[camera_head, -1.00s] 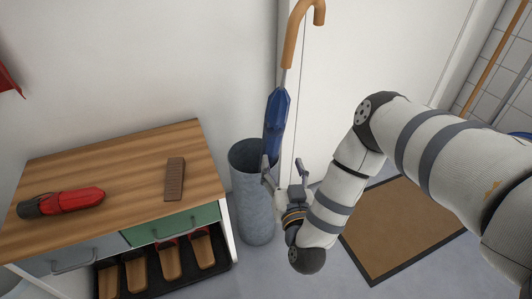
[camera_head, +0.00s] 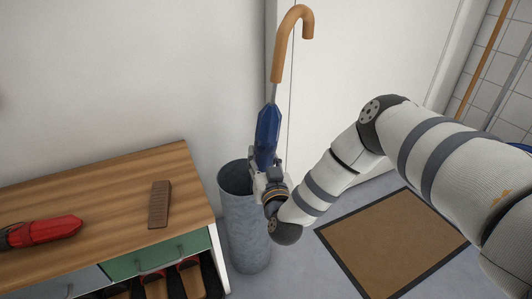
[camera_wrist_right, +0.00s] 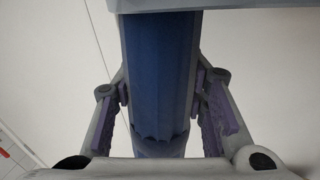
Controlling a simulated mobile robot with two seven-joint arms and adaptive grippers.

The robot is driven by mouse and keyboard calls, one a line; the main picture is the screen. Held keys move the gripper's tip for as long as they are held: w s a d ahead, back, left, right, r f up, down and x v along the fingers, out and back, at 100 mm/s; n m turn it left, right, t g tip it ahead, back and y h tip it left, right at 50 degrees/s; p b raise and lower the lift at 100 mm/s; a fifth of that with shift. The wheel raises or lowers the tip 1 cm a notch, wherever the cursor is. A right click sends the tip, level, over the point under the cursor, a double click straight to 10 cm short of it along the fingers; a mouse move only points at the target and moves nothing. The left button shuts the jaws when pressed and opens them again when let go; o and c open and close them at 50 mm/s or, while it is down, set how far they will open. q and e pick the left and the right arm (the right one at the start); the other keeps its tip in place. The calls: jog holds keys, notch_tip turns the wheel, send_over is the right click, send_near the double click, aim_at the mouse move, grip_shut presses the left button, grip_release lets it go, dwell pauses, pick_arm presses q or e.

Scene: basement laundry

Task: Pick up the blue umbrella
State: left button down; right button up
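The blue umbrella (camera_head: 269,134) stands nearly upright, with a curved tan wooden handle (camera_head: 293,29) at its top. My right gripper (camera_head: 266,172) is at the lower visible part of its blue canopy, just at the bin's rim. In the right wrist view the blue canopy (camera_wrist_right: 160,75) runs between the two fingers (camera_wrist_right: 163,95), whose pads press against both its sides. The gripper is shut on the umbrella. The umbrella's lower end is hidden behind the gripper and bin. My left gripper is out of view.
A grey cylindrical bin (camera_head: 245,232) stands below the umbrella, beside a wooden-topped cabinet (camera_head: 105,200). On the cabinet lie a brown block (camera_head: 160,204) and a red item (camera_head: 45,231). A brown mat (camera_head: 392,243) lies on the floor to the right, before a white door (camera_head: 370,60).

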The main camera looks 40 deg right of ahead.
grip_shut()
jog(key=shift+r, duration=0.15)
